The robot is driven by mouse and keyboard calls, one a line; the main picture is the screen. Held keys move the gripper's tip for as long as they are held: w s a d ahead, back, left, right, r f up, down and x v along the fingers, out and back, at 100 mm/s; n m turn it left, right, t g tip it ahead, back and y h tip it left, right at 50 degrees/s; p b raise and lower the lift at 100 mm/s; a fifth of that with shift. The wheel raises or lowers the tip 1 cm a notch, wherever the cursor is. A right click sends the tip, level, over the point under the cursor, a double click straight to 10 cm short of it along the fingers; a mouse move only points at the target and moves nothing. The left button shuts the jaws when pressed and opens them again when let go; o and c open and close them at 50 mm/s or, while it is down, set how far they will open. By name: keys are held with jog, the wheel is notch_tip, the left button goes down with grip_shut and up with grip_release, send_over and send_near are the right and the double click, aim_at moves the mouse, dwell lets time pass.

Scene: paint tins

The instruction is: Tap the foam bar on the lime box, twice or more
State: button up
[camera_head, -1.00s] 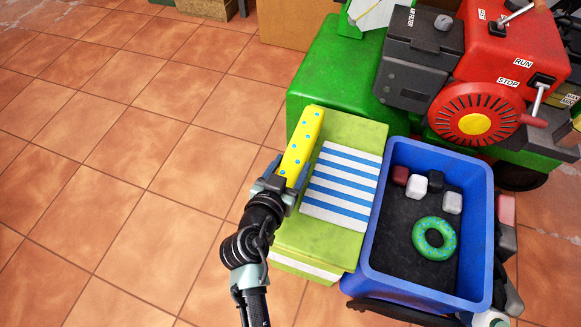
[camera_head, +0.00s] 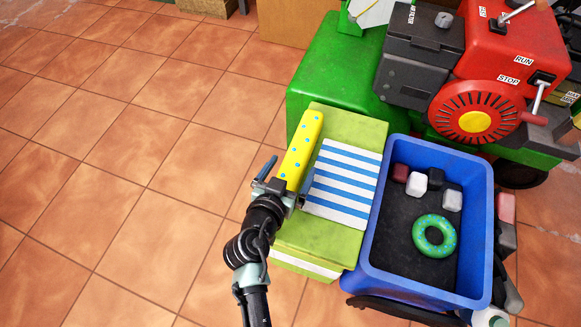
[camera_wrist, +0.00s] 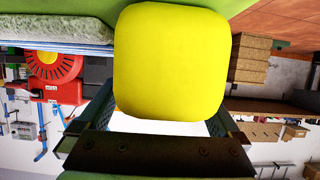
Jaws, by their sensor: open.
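The foam bar (camera_head: 301,147) is yellow with blue dots. It lies lengthwise along the left edge of the top of the lime box (camera_head: 346,123) and appears to rest on it. My gripper (camera_head: 282,182) is at the bar's near end, its fingers spread apart. In the wrist view the bar's plain yellow end (camera_wrist: 170,62) fills the upper middle, in front of my open gripper (camera_wrist: 158,125), with a bright gap below it. The bar's underside is hidden in the head view.
A blue-and-white striped cloth (camera_head: 343,183) lies on the lime box beside the bar. To the right stands a blue bin (camera_head: 372,250) with a green ring (camera_head: 422,243) and several small blocks. A red and green machine (camera_head: 515,55) stands behind. Tiled floor lies free at left.

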jog(key=p+v, duration=0.3)
jog(key=v, duration=1)
jog(key=shift+p, duration=0.4)
